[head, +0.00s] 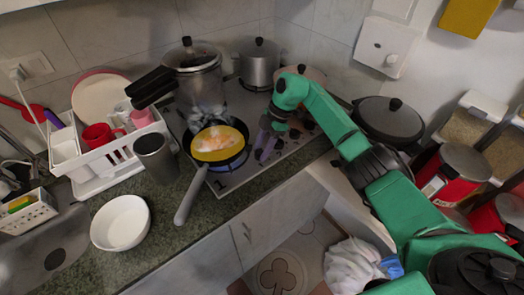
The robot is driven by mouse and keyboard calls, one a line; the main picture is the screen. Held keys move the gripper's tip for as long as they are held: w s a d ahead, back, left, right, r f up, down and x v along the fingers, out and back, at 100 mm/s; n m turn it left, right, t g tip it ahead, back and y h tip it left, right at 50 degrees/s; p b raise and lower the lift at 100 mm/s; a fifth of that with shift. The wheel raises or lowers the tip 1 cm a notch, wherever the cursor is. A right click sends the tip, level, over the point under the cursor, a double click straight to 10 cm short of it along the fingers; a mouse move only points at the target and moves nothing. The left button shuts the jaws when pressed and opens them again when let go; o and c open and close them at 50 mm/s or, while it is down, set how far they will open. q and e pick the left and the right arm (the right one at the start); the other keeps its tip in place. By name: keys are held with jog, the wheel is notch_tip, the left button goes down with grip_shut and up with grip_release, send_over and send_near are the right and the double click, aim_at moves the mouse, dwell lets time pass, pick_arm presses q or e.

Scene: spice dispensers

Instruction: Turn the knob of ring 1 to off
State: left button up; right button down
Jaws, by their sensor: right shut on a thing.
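The stove (245,172) is a grey hob set in the dark green counter. A printed "1" (221,184) marks its front left corner, beside a frying pan (217,164) with yellow and white food in it. A bluish glow shows under the pan. My right gripper (265,152) points down at the stove's control area, right of the pan, and is shut on a knob there. The gripper mostly hides this knob, so I cannot tell its number or setting. My left gripper is out of view.
A pressure cooker (192,68) and a steel pot (259,64) stand behind. A grey cup (155,157), white bowl (121,222) and dish rack (112,154) are left. A dark lidded pan (389,119) is right.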

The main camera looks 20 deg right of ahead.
jog(key=shift+r, duration=0.1)
dwell(0.4)
jog(key=shift+c, duration=1.8)
grip_release()
jog(key=b+v, duration=0.3)
jog(key=v, duration=1.1)
jog(key=shift+r, duration=0.2)
